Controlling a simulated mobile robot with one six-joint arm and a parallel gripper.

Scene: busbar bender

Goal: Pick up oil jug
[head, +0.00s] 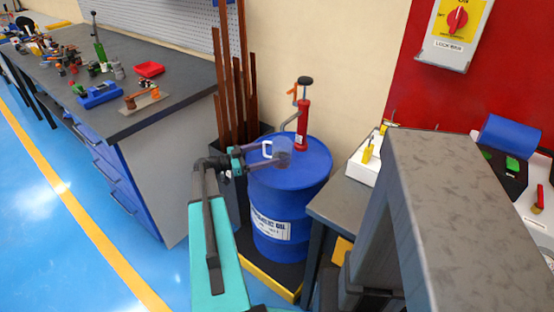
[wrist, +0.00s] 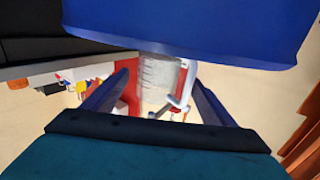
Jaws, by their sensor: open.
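The oil jug (head: 283,152) is a small clear container with a white handle, standing on top of the blue oil drum (head: 275,218). My gripper (head: 268,156) comes in from the left at the jug's height, with its fingers spread. In the wrist view, the clear jug (wrist: 158,78) shows between the two open fingers, with its white handle towards the right. My gripper (wrist: 158,84) is not closed on it. I cannot tell whether either finger touches the jug.
A red hand pump (head: 302,120) rises from the drum behind the jug. Brown bars (head: 229,85) stand upright in a rack behind my gripper. A grey workbench (head: 110,80) with tools is at left. A bench with a white box (head: 362,165) is at right.

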